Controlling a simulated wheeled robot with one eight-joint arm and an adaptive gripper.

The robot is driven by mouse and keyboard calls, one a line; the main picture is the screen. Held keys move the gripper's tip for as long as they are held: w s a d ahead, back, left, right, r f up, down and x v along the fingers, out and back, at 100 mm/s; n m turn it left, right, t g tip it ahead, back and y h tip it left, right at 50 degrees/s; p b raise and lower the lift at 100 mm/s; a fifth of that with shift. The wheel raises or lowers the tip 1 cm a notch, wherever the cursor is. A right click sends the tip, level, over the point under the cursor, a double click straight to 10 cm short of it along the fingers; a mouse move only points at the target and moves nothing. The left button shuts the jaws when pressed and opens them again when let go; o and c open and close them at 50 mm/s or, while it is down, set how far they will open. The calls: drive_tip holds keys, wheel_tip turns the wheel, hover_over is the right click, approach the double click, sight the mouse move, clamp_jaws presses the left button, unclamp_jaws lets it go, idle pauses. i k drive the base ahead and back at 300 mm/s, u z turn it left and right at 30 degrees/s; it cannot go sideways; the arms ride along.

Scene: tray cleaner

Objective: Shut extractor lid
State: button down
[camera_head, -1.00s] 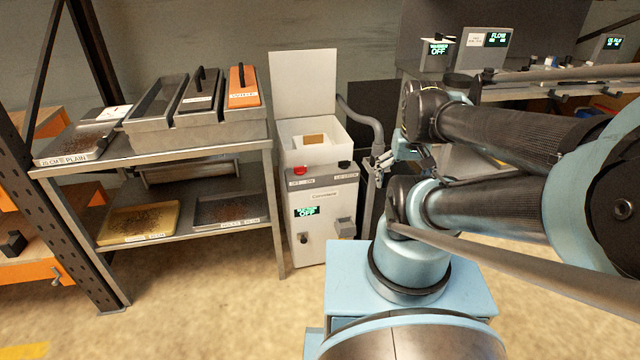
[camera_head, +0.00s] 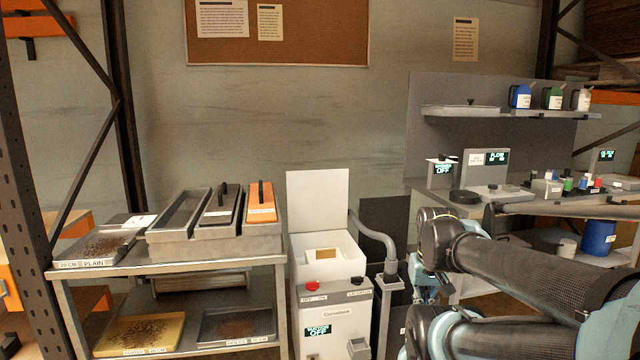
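The extractor (camera_head: 335,310) is a light grey cabinet with a green display reading OFF and a red button on its top front edge. Its white lid (camera_head: 318,199) stands upright at the back, open. The white bin below is open on top, with a tan piece inside. My gripper (camera_head: 424,292) is to the right of the extractor, apart from it, low beside a grey post. It is small and partly hidden by my arm, so its finger state is unclear.
A grey hose (camera_head: 378,236) runs from the bin's right side. At left, a metal shelf (camera_head: 180,262) holds several trays. At right, a workbench (camera_head: 540,207) carries instruments and bottles. Air above the extractor is free.

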sight(317, 200)
drive_tip(key=k, duration=0.5)
drive_tip(key=u, duration=0.3)
drive_tip(key=i, duration=1.35)
drive_tip(key=z, duration=0.3)
